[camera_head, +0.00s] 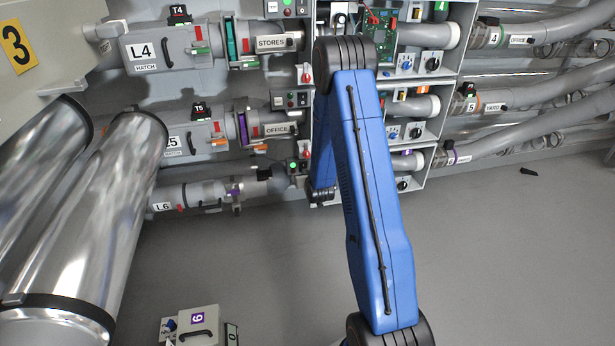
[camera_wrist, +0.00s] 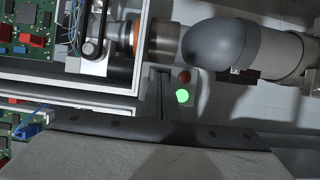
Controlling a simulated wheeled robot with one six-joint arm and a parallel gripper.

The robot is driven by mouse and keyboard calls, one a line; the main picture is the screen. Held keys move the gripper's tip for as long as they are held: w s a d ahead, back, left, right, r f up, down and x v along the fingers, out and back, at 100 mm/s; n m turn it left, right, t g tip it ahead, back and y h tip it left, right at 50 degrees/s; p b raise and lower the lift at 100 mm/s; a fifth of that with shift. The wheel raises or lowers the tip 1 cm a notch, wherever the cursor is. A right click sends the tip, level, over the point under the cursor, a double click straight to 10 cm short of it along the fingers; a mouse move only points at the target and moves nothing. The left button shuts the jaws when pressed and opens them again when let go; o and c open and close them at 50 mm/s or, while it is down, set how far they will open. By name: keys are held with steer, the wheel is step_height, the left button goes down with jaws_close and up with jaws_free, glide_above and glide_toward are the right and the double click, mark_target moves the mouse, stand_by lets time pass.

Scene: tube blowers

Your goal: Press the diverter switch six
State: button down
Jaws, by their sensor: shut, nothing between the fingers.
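The diverter switch six cannot be identified for certain. In the head view the L6 line (camera_head: 163,206) runs along the bottom of the wall, with a small dark box with a lit green lamp (camera_head: 293,166) near its right end. The wrist view shows a bright green lamp (camera_wrist: 182,96) with a dim red round button or lamp (camera_wrist: 184,77) above it; which line they belong to is unclear. My gripper (camera_wrist: 163,82) shows there as narrow dark fingers, shut and empty, just left of the green lamp. Contact cannot be told. In the head view my blue arm hides the fingertips.
The white-framed cabinet (camera_wrist: 70,83) with circuit boards is close on the left in the wrist view. A grey pipe elbow (camera_wrist: 215,45) is above the lamps. In the head view, large shiny tubes (camera_head: 85,225) stand at left; the grey floor (camera_head: 500,260) at right is mostly clear.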

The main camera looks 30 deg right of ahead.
steer(key=shift+w+d+f, duration=0.1)
steer(key=shift+w+f, duration=0.1)
steer(key=shift+w, duration=0.15)
steer(key=shift+w+f, duration=0.1)
steer(key=shift+w, duration=0.05)
stand_by(0.3)
steer(key=shift+w+r, duration=0.15)
steer(key=shift+r, duration=0.8)
